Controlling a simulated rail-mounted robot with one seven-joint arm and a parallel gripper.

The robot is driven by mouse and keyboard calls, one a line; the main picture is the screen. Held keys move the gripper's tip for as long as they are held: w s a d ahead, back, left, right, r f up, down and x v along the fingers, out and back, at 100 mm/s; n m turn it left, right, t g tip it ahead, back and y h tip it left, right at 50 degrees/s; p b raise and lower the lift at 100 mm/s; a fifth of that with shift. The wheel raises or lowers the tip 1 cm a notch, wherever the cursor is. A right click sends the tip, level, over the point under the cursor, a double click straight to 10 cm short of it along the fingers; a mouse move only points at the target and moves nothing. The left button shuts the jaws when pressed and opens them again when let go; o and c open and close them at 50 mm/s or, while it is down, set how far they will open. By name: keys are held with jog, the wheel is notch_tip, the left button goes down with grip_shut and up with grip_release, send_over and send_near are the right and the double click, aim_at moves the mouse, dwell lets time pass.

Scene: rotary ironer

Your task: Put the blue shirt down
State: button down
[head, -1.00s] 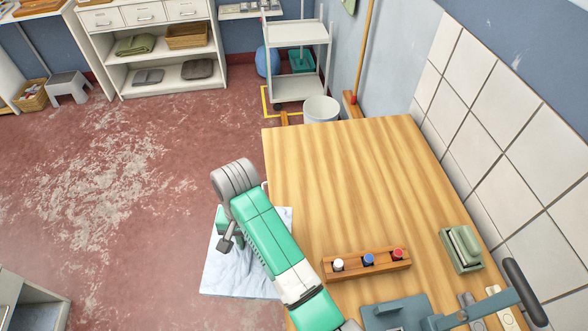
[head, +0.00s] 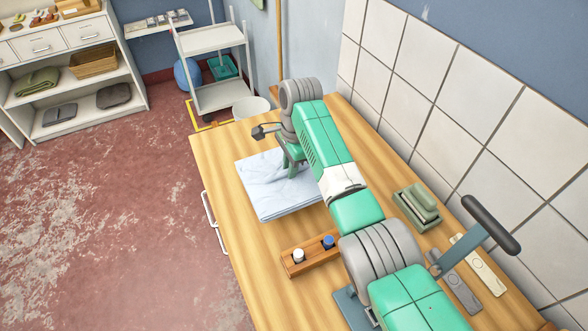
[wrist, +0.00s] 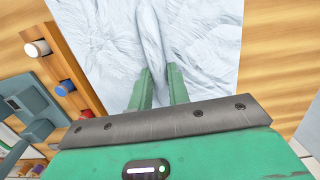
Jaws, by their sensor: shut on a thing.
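The pale blue shirt (head: 270,185) is a folded, roughly rectangular piece of cloth over the left middle of the wooden table. My gripper (head: 291,165) is above it with the fingers pointing down at it. In the wrist view, the two green fingers (wrist: 159,82) are closed on a raised ridge of the shirt (wrist: 110,30). The shirt's far and right parts are partly hidden behind my arm. I cannot tell for sure whether its underside touches the table.
A wooden rack (head: 311,256) with capped bottles is just in front of the shirt. A tray of green pads (head: 418,207) is at the right by the tiled wall. The table's far left corner (head: 225,148) is bare. A white trolley (head: 217,70) stands beyond.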

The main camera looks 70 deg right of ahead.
aim_at(290, 181)
jog(key=shift+f, duration=3.2)
jog(key=shift+f+b, duration=0.1)
jog(key=shift+b, duration=0.25)
jog(key=c, duration=1.3)
grip_release()
jog(key=r, duration=0.8)
jog(key=s+d+r, duration=0.1)
jog(key=r, duration=0.3)
jog(key=shift+r, duration=0.1)
